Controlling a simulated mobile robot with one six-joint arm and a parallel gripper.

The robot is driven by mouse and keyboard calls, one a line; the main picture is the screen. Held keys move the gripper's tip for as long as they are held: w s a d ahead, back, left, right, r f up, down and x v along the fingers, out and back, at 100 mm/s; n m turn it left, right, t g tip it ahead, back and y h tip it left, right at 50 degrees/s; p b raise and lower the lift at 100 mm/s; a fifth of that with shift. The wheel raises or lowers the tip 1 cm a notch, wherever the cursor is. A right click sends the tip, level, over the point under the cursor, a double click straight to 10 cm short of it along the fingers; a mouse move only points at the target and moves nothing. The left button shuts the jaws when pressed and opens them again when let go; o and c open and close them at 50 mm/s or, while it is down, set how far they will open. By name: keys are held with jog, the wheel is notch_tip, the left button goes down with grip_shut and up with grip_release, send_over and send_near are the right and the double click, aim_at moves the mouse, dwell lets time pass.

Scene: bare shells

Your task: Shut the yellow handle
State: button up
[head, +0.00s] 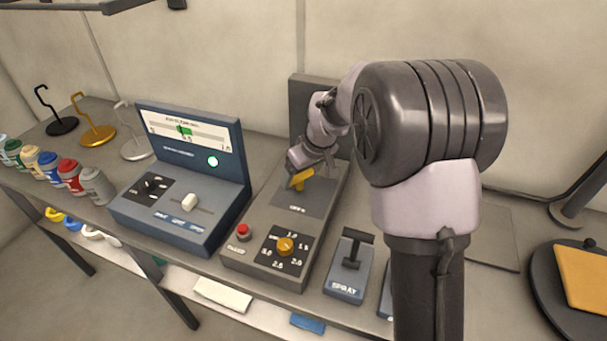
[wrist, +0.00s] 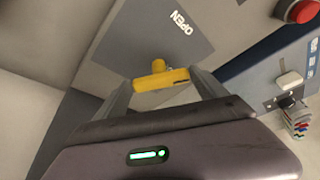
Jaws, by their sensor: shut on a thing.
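The yellow handle (head: 301,180) is mounted on a dark plate on the top of a grey control box (head: 262,217). In the wrist view the handle (wrist: 161,80) is a yellow bar on a short round post, and the plate is marked OPEN. My gripper (head: 293,176) reaches the handle from above and behind. In the wrist view my gripper (wrist: 163,88) has its two fingers at the two ends of the bar, shut on it. My fingers partly cover the handle in the head view.
A red button (head: 243,231) and an orange dial (head: 285,245) sit on the box's front. A blue console (head: 178,226) with a screen stands at left, a SPRAY lever box (head: 350,267) at right. Several bottles (head: 70,176) and hooked stands (head: 97,134) line the left.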

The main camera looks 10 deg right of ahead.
jog(key=m, duration=0.1)
jog(key=m+h, duration=0.1)
jog(key=shift+a+r+m+p, duration=0.1)
jog(key=shift+a+m+p, duration=0.1)
jog(key=shift+m+p, duration=0.15)
jog(key=m+h, duration=0.1)
jog(key=m, duration=0.1)
jog(key=shift+a+m, duration=0.15)
jog(key=shift+m, duration=0.2)
jog(key=m+h+b, duration=0.1)
jog(key=m+b, duration=0.1)
jog(key=m, duration=0.1)
jog(key=shift+a, duration=0.2)
jog(key=shift+w+a+m+h+b, duration=0.1)
jog(key=shift+m+h+b, duration=0.65)
jog(key=shift+m, duration=0.55)
jog(key=o, duration=1.3)
jog(key=p+v, duration=0.6)
jog(key=v, duration=1.1)
jog(key=shift+w+r, duration=0.2)
jog(key=shift+r, duration=0.1)
